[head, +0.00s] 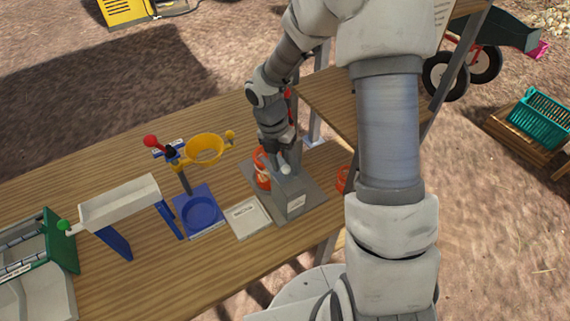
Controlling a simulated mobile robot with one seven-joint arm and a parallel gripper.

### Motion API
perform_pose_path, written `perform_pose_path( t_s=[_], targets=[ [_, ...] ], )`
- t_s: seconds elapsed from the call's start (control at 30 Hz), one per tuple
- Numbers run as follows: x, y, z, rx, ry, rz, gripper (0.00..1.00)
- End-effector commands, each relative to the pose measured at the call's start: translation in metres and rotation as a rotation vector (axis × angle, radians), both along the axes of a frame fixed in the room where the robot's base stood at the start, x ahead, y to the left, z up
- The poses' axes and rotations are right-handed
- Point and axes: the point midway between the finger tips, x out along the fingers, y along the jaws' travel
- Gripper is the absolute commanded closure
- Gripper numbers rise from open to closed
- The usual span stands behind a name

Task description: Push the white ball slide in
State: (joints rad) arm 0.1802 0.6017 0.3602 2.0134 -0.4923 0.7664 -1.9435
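A grey block device (294,201) stands on a grey base plate on the wooden table. A small white ball or rounded white end (285,169) shows at the top of this device, just below my gripper. My gripper (280,154) points down at the device from above, close to the white ball; I cannot tell whether they touch. The fingertips are small and partly hidden, so I cannot tell if they are open or shut. The slide's travel is not clear from here. An orange part (262,170) is beside the gripper on the left.
Left of the device are a flat labelled plate (247,217), a blue dish (200,212), a yellow ring (205,148) on a stand with a red ball (151,141), and a white trough (120,201) with a green ball. A raised wooden shelf (330,98) is behind.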

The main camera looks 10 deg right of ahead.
Motion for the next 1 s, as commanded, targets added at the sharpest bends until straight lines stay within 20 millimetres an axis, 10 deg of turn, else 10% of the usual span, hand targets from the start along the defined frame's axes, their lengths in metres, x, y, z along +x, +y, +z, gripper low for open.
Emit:
perform_pose_path(
  t_s=[1.0],
  targets=[
    [0.002, 0.000, 0.035, 0.000, -0.006, 0.003, 0.33]
  ],
)
